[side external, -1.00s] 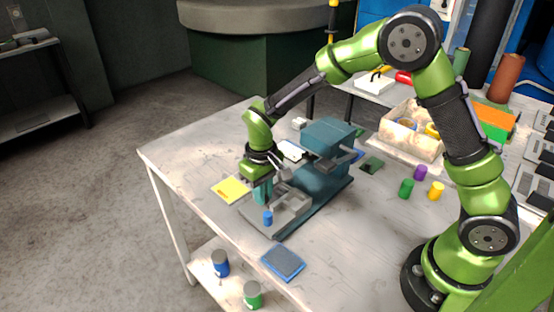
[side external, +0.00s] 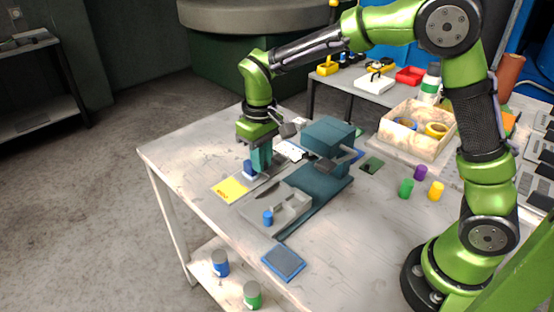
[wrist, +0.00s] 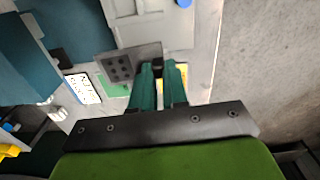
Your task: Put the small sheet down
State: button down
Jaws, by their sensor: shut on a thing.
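My gripper (side external: 261,170) points down behind the press tray, its teal fingers close together. In the wrist view, the fingers (wrist: 160,68) meet at the edge of a small grey sheet (wrist: 120,66) with several dark dots, and it sticks out to their left. My gripper is shut on this sheet. In the side view a thin dark sliver (side external: 267,190) shows below the fingers at the tray's back corner; I cannot tell surely whether it is the sheet edge-on. A yellow pad (side external: 230,190) lies left of the fingers.
The teal press (side external: 328,138) stands right of the gripper, with its grey tray (side external: 292,212) in front. A blue cylinder (side external: 268,218) stands at the tray. A white card (wrist: 84,88) and a green patch (wrist: 116,89) lie near the fingers. A blue pad (side external: 283,263) lies at the front edge.

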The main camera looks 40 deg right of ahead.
jog(key=w+d+f+n, duration=0.2)
jog(key=w+d+n, duration=0.6)
jog(key=d+n, duration=0.7)
jog(key=f, duration=0.3)
jog(key=a+f+n, duration=0.1)
jog(key=f, duration=0.2)
jog(key=a+f+n, duration=0.1)
jog(key=f, duration=0.3)
jog(key=shift+a, duration=0.15)
jog(key=shift+f, duration=0.2)
jog(key=c, duration=1.1)
grip_release()
jog(key=shift+c, duration=0.2)
